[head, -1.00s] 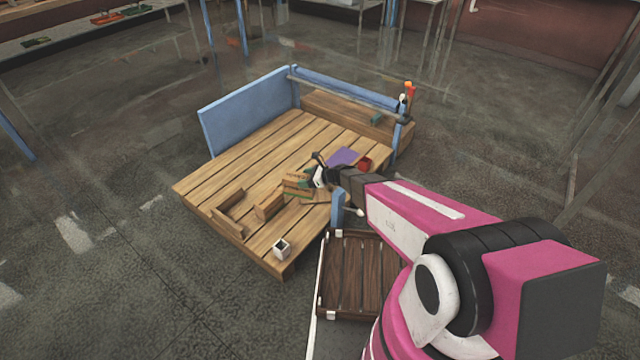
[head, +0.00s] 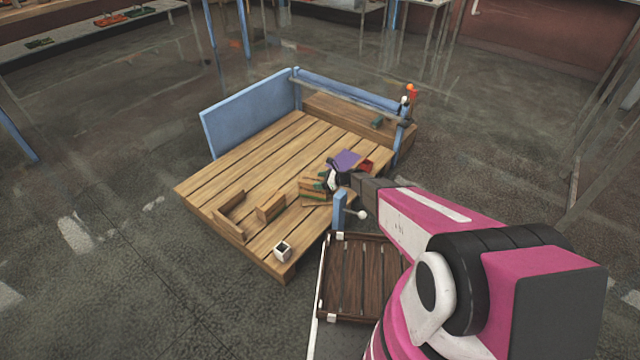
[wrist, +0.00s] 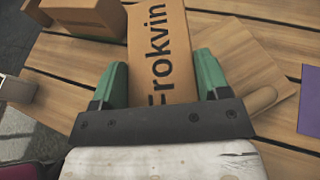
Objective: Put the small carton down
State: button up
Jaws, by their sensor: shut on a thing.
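The small carton (wrist: 160,50) is brown cardboard with dark lettering reading "Frokvin" in the wrist view. My gripper (wrist: 160,84) has its two green fingers on either side of the carton and is shut on it. In the head view, the carton (head: 312,186) is at the right part of the slatted wooden table (head: 245,150), with my gripper (head: 330,182) at its right end. It is over or beside a flat wooden board (wrist: 245,70). I cannot tell whether its underside touches anything.
Another brown carton (head: 270,207) stands to the left, beside a wooden holder (head: 228,214). A white open cup (head: 283,250) is at the near corner. A purple sheet (head: 346,160) and a red box (head: 366,166) lie behind my gripper. A blue post (head: 339,208) rises at the near edge.

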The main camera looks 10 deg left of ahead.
jog(key=shift+f, duration=0.55)
jog(key=o, duration=1.6)
jog(key=shift+f, duration=0.15)
jog(key=shift+c, duration=0.2)
jog(key=v, duration=1.2)
